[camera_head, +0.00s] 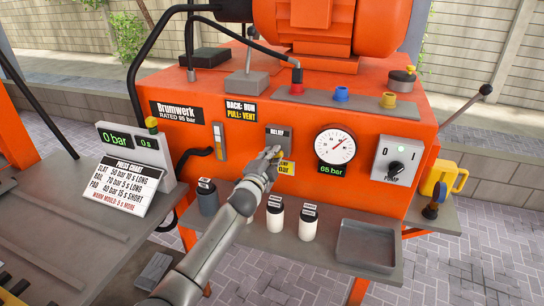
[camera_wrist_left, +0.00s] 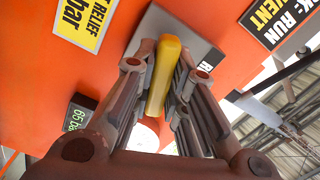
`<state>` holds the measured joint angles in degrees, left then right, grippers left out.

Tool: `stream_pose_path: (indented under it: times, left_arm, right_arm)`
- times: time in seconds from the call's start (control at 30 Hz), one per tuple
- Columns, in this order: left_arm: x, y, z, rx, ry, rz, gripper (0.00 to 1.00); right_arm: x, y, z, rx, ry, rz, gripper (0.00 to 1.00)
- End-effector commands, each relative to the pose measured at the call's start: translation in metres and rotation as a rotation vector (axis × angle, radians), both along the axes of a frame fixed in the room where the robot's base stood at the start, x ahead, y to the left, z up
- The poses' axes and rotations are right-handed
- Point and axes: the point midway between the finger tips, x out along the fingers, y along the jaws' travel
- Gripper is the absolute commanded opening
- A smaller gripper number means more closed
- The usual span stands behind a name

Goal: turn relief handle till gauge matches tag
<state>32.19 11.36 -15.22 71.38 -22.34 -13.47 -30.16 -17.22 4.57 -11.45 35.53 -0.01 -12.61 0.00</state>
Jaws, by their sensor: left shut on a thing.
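The relief handle is a yellow lever (camera_wrist_left: 163,75), seen in the left wrist view between my fingers in front of the grey relief plate (camera_head: 278,133). My left gripper (camera_head: 270,154) is shut on the handle and hides most of it in the head view. The round gauge (camera_head: 336,147) stands to the right, with a red needle pointing up and right. Its green display (camera_head: 332,169) reads 65 bar. The yellow tag (camera_head: 287,168) is partly behind my gripper. In the left wrist view the tag (camera_wrist_left: 85,22) shows "RELIEF" and "bar", but its number is cut off.
Dark and white bottles (camera_head: 275,213) stand on the shelf below my gripper. An empty grey tray (camera_head: 366,246) is to their right. The pump switch (camera_head: 397,160) is right of the gauge. A press chart (camera_head: 123,185) stands on the left table.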

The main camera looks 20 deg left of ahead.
Motion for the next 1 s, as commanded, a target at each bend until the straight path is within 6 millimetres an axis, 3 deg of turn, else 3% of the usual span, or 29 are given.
stream_pose_path:
  times: [0.57, 0.6, 0.77, 1.0]
  left_arm:
    - [-0.0003, 0.0003, -0.0023, -0.035, 0.005, 0.001, 0.0]
    - [-0.0003, 0.0003, -0.0023, -0.035, 0.005, 0.001, 0.15]
    - [-0.0003, 0.0002, -0.0018, -0.034, 0.005, 0.001, 0.35]
    - [-0.0001, 0.0001, -0.0008, -0.034, 0.002, 0.001, 0.36]
  right_arm:
    - [0.0003, 0.0002, -0.0002, 0.0, 0.0, 0.0, 0.68]
    - [0.0003, 0.0002, -0.0002, 0.0, 0.0, 0.0, 0.68]
    - [0.0003, 0.0002, -0.0002, 0.0, 0.0, 0.0, 0.68]
    - [0.0004, 0.0001, -0.0001, 0.0, -0.001, 0.0, 0.68]
